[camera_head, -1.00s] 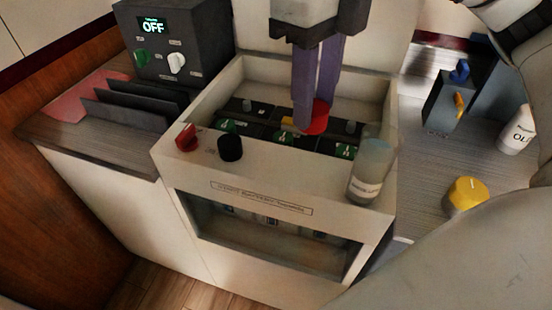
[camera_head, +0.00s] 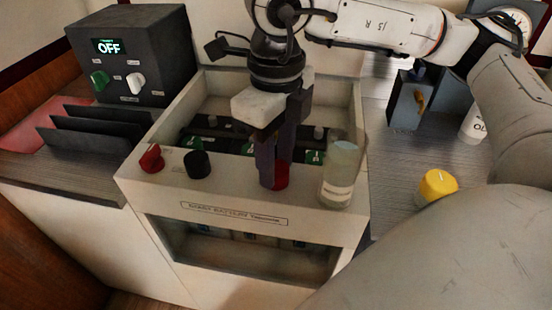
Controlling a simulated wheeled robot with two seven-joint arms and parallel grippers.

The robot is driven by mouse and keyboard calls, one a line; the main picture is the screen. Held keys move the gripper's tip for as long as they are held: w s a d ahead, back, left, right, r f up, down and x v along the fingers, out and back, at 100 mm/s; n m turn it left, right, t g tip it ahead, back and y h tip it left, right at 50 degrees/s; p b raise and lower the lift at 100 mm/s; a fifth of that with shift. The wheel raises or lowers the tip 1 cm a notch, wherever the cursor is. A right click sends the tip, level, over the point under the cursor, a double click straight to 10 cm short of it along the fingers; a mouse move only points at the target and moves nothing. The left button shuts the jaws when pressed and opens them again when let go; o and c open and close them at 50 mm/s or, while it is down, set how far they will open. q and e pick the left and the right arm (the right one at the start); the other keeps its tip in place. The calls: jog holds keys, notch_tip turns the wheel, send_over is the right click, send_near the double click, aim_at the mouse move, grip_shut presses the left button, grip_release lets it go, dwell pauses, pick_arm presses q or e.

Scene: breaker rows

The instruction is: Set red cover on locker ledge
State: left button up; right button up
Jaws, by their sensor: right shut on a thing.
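My right gripper (camera_head: 271,181) points down, shut on the red cover (camera_head: 282,176). The cover shows as a red patch between and beside the dark purple fingers, which partly hide it. Gripper and cover are at the front ledge (camera_head: 232,178) of the cream battery locker, between a black cap and a clear bottle. I cannot tell whether the cover touches the ledge. Behind them, the open locker holds dark batteries with green tops (camera_head: 313,157), partly hidden by my gripper. My left gripper is not in view.
A red cap (camera_head: 151,158) and a black cap (camera_head: 197,164) stand on the ledge's left part. The clear bottle (camera_head: 341,174) stands close on the right. A yellow knob (camera_head: 438,185) sits on the right counter. A dark OFF box (camera_head: 130,55) stands behind left.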

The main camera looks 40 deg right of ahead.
jog(key=shift+f, duration=0.25)
jog(key=o, duration=1)
jog(key=shift+r, duration=0.1)
jog(key=shift+o, duration=0.2)
jog(key=shift+r, duration=0.25)
notch_tip(320, 180, up, 12)
jog(key=p, duration=0.1)
